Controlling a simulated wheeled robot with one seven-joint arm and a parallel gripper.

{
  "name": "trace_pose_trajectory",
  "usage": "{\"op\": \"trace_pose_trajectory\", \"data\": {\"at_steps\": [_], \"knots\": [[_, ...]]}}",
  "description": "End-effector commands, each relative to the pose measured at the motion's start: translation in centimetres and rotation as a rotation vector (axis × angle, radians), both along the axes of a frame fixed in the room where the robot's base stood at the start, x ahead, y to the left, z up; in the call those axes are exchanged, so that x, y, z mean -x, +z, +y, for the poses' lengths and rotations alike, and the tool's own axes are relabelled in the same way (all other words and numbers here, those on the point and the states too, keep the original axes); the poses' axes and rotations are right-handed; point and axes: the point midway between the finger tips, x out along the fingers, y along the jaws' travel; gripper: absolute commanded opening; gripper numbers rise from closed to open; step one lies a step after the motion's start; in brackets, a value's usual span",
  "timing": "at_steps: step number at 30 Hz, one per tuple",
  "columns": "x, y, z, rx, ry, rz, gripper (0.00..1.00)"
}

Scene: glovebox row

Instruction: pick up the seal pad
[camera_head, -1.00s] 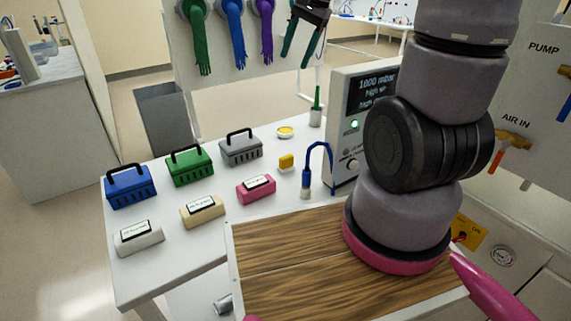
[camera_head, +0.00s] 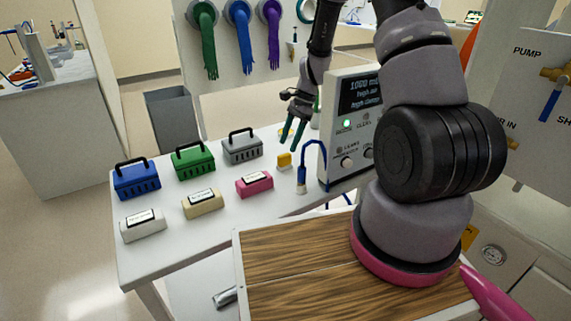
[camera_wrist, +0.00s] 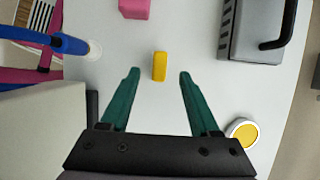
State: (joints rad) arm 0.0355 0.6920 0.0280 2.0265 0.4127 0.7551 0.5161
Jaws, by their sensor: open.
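A small yellow block (camera_head: 284,160) sits on the white bench, and it also shows in the wrist view (camera_wrist: 159,66). Neither carries a readable label, so I cannot tell for sure which is the seal pad. My gripper (camera_head: 291,141) is open and empty, its green fingers pointing down above the bench. In the wrist view the block appears between the fingertips, with clear gaps on both sides.
A blue hooked tool (camera_head: 303,168) stands close right of the block, before the display unit (camera_head: 350,125). Grey (camera_head: 242,149), green (camera_head: 193,160) and blue (camera_head: 136,181) boxes and a pink block (camera_head: 254,184) stand to the left.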

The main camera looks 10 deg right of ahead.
Motion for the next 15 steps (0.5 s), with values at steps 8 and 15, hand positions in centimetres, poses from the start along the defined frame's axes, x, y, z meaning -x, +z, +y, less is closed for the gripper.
{"op": "trace_pose_trajectory", "data": {"at_steps": [8, 15], "knots": [[0.4, -2.4, 0.7, 0.0, 0.0, 0.002, 0.62], [0.6, -5.5, 1.8, 0.0, 0.001, 0.0, 0.62]]}}
